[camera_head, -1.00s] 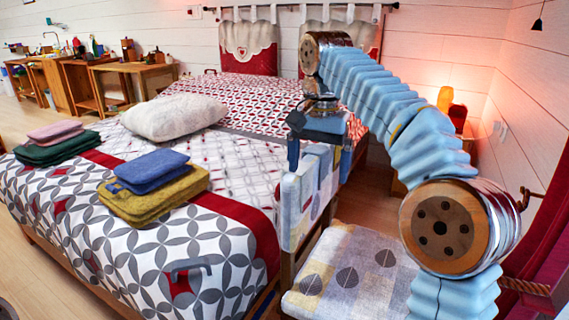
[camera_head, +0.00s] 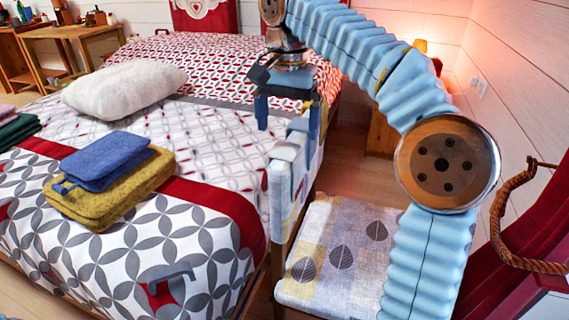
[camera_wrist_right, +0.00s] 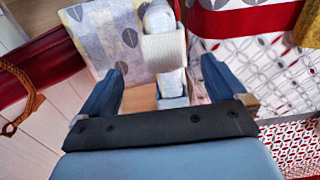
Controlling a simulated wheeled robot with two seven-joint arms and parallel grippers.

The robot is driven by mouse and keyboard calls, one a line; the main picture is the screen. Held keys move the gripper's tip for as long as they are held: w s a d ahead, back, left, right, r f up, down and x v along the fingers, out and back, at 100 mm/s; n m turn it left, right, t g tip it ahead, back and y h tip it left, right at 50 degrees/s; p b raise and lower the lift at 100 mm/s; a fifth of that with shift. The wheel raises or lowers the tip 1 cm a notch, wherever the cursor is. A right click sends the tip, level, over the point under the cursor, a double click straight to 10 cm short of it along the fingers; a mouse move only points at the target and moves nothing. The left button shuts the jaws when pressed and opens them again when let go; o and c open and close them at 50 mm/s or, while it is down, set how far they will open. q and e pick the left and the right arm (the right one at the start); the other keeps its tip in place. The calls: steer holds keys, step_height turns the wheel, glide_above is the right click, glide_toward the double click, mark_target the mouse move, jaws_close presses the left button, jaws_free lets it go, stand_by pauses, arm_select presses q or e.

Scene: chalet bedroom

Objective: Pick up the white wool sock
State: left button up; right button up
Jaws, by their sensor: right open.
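A whitish ribbed piece, which looks like the white wool sock (camera_wrist_right: 165,52), hangs over the top of the chair back in the right wrist view. In the head view a pale grey-white piece (camera_head: 285,151) hangs there, just below my right gripper (camera_head: 289,128). My right gripper is open and points down over the chair back. In the right wrist view its fingers (camera_wrist_right: 163,70) stand to either side of the ribbed piece, with nothing held between them. Whether they reach down to its level is hard to tell. My left gripper is not in view.
The chair seat (camera_head: 335,245) is in front, close beside the bed (camera_head: 210,225). Folded blue and yellow cloths (camera_head: 115,180) and a white pillow (camera_head: 122,86) lie on the bed. A rope (camera_head: 510,225) and red curtain are at the right. Bare floor shows behind the chair.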

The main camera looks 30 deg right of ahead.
mark_target(288, 149)
step_height(288, 149, down, 4)
steer(key=shift+r+b, duration=0.25)
steer(key=shift+b, duration=0.15)
steer(key=f, duration=0.4)
steer(key=f+b, duration=0.1)
steer(key=f, duration=0.1)
steer(key=shift+w, duration=0.25)
steer(key=shift+a, duration=0.1)
steer(key=c, duration=1.1)
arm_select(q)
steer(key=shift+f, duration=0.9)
arm_select(e)
steer(key=shift+o, duration=0.2)
